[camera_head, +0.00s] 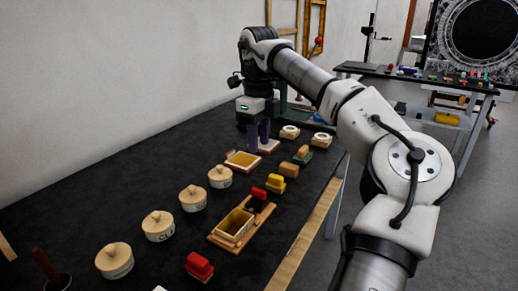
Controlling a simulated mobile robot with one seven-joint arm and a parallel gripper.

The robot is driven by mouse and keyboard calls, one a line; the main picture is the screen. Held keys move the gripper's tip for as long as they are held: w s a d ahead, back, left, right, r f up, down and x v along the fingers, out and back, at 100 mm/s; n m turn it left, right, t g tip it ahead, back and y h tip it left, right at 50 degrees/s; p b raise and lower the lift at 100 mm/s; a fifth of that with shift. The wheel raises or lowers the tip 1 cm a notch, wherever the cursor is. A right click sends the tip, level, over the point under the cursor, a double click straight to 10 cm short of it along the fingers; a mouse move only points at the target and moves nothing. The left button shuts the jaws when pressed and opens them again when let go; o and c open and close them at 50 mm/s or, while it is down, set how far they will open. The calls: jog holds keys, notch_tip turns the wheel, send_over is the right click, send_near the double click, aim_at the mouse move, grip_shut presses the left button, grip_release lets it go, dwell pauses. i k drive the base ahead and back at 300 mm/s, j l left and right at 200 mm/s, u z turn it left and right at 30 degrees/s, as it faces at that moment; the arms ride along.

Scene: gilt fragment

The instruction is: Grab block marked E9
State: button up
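No E9 mark can be read in this view, so I cannot tell which block is E9. Small blocks stand along the right side of the black table: a red one (199,266), a black and red one (257,198), a yellow one with red (275,184), a plain yellow one (289,169) and an orange one on green (302,154). My gripper (258,142) points down at the far part of the table. Its dark fingers are close to a low wooden piece with a pale top (269,146). Contact and any grip are unclear.
Several round lidded wooden pots (158,226) line the left side of the table (150,180). An open wooden box (234,225) and a shallow tray (243,159) stand between pots and blocks. Two pale round pieces (290,131) (322,139) lie right of my gripper.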

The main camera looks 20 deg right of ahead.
aim_at(232, 228)
jog(key=k+l, duration=0.5)
jog(key=l, duration=0.2)
jog(key=k+l, duration=0.25)
jog(key=l, duration=0.15)
